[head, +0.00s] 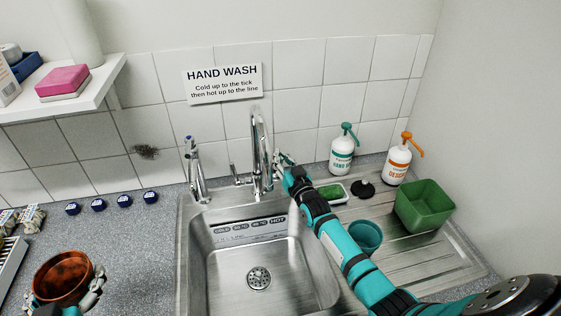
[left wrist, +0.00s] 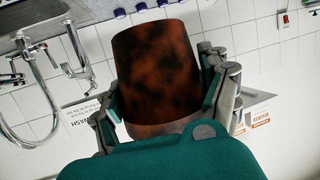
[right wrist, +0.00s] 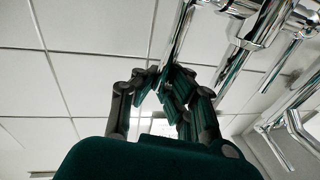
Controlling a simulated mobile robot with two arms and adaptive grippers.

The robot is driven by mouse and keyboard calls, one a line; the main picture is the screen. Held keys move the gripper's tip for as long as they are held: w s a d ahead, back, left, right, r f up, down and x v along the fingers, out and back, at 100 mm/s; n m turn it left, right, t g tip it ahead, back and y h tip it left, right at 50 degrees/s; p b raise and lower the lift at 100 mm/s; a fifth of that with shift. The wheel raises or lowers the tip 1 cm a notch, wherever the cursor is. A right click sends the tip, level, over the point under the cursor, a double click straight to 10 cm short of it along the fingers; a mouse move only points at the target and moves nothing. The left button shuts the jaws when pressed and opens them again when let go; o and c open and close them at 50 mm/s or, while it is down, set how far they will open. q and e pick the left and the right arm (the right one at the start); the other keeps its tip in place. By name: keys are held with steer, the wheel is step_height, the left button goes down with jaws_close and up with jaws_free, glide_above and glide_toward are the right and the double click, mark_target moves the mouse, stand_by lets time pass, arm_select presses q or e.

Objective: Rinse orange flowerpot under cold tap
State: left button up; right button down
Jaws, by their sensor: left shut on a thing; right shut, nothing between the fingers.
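The orange flowerpot (head: 62,275) is at the lower left, left of the sink, with dark blotches over its surface. My left gripper (head: 66,289) is shut around it; the left wrist view shows the fingers on both sides of the pot (left wrist: 160,70). My right gripper (head: 284,162) is shut and empty, just right of the tall chrome tap (head: 260,150). The right wrist view shows its fingertips (right wrist: 165,80) close to chrome pipework; contact is unclear. A smaller tap with a blue mark (head: 194,170) stands to the left. I see no water stream from either spout.
The steel sink (head: 215,265) is empty, with a drain in its floor. A teal pot (head: 366,236), green tub (head: 425,206), sponge tray (head: 333,193) and two pump bottles (head: 342,150) stand on the right. A shelf (head: 75,92) juts out at upper left. Blue caps (head: 98,204) line the counter.

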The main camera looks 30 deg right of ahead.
arm_select(q)
step_height(320, 180, down, 5)
steer(key=b, duration=0.3)
steer(key=shift+r, duration=0.1)
steer(key=shift+f+b, duration=0.25)
steer(key=shift+b, duration=0.3)
arm_select(e)
steer(key=shift+s+a+f+n+t, duration=0.15)
steer(key=shift+s+f+t, duration=0.05)
steer(key=shift+s+t, duration=0.25)
steer(key=shift+s+a+f+n+t, duration=0.15)
steer(key=shift+s+t, duration=0.2)
steer(key=shift+t, duration=0.2)
steer(key=c, duration=2)
jaws_free()
arm_select(q)
steer(key=shift+r, duration=0.1)
arm_select(e)
steer(key=o, duration=0.6)
steer(key=shift+d+r, duration=0.1)
steer(key=shift+r, duration=0.05)
steer(key=shift+o, duration=0.2)
arm_select(q)
steer(key=shift+s, duration=0.1)
arm_select(e)
steer(key=s, duration=1.5)
steer(key=shift+a+f, duration=0.35)
steer(key=shift+f, duration=0.1)
